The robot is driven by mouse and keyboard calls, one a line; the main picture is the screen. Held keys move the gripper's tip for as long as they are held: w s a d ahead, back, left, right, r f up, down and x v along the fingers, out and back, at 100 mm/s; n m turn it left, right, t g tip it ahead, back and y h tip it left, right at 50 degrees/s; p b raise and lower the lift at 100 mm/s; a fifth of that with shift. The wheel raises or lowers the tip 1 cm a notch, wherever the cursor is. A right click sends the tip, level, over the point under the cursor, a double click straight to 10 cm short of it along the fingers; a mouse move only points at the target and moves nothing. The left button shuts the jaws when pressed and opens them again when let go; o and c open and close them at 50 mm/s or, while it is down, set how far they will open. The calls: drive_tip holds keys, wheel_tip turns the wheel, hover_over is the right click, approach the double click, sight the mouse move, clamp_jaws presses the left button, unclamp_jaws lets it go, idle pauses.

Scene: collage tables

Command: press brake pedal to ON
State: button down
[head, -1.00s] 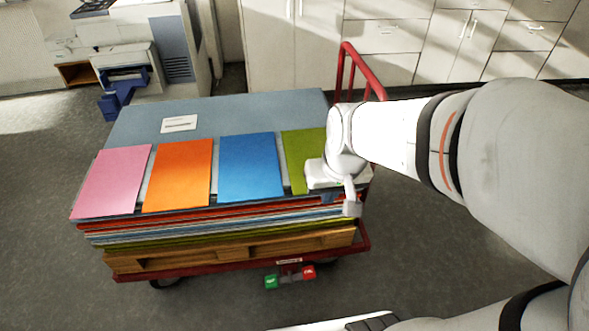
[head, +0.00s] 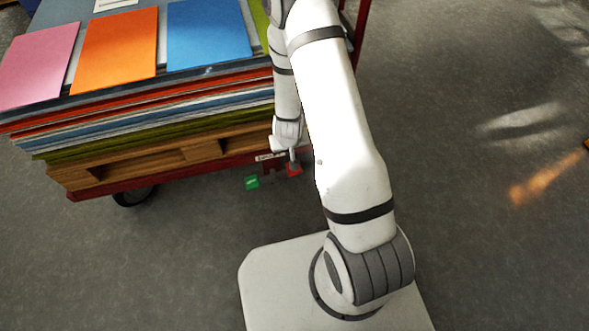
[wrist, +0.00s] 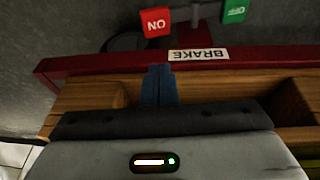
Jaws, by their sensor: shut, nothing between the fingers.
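The brake pedal pair hangs at the cart's front edge. The red ON pedal (head: 294,169) is on the right and the green OFF pedal (head: 252,182) on the left in the head view. In the wrist view, the ON pedal (wrist: 157,21) and OFF pedal (wrist: 235,11) appear upside down near the top. My gripper (head: 292,157) is shut and empty, pointing down just above the red pedal. In the wrist view its fingertips (wrist: 160,69) overlap the red rail, with a visible gap to the ON pedal. I cannot tell the exact height between them.
The red cart rail carries a BRAKE label (wrist: 198,55). The cart holds a wooden pallet (head: 140,162) with stacked coloured sheets (head: 150,115), close beside my arm. Grey floor (head: 480,220) is clear to the right.

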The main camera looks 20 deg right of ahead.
drive_tip(key=shift+f, duration=0.45)
drive_tip(key=b+x, duration=0.2)
drive_tip(key=x, duration=0.2)
drive_tip(key=b+x, duration=0.2)
drive_tip(key=x, duration=0.2)
drive_tip(key=b+x, duration=0.2)
drive_tip(key=x, duration=0.2)
drive_tip(key=shift+s+d+f, duration=0.25)
drive_tip(key=shift+d+f, duration=0.1)
drive_tip(key=shift+f, duration=0.05)
drive_tip(key=shift+d+f+b, duration=0.15)
drive_tip(key=shift+f+b, duration=0.2)
drive_tip(key=shift+f, duration=0.25)
drive_tip(key=shift+d, duration=0.1)
